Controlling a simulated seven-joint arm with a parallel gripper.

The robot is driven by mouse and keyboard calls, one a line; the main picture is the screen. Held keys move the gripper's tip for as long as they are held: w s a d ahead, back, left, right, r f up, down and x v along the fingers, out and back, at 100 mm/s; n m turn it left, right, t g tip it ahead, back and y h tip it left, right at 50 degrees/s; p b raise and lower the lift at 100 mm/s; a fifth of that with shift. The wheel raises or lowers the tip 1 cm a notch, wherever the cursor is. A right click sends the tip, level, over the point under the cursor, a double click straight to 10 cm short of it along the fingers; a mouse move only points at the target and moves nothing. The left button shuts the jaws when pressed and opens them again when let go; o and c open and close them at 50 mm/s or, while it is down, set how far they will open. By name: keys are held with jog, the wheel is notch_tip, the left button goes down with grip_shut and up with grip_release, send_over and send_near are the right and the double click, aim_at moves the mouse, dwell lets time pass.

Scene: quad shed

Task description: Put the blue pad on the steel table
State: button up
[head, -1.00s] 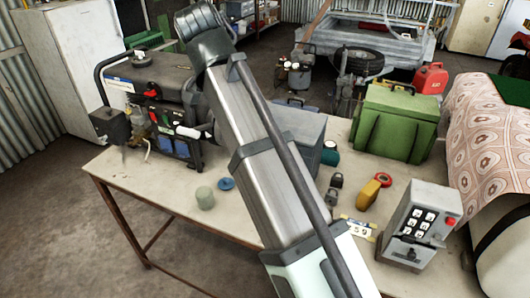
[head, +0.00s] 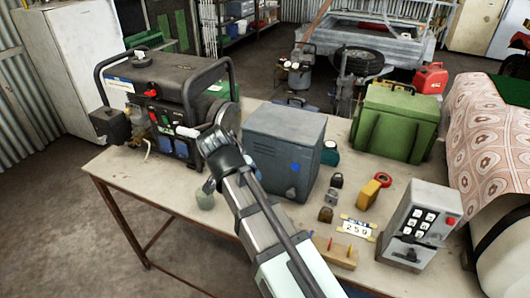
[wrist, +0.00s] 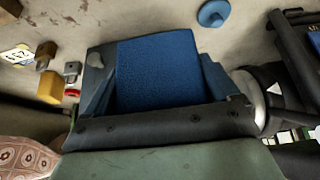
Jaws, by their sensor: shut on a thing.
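The blue pad (wrist: 158,65) is a broad, textured blue piece that fills the middle of the wrist view. My gripper (wrist: 157,100) is shut on it, with the bench top behind and beyond it. In the head view the end of my arm (head: 222,150) is between the generator and the grey locker. The jaws and the pad are hidden there. The only table I see is a pale-topped bench (head: 190,240) with rusty metal legs. I cannot tell whether its top is steel.
The generator (head: 165,95), grey locker (head: 270,155), green case (head: 395,120) and keypad box (head: 415,225) stand on the bench. A yellow block (head: 369,193), a number plate (head: 357,228) and small locks lie at right.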

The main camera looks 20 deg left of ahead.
jog(key=shift+f, duration=5.45)
jog(key=shift+f, duration=0.15)
jog(key=o, duration=0.8)
jog(key=shift+c, duration=0.2)
jog(key=v, duration=1.2)
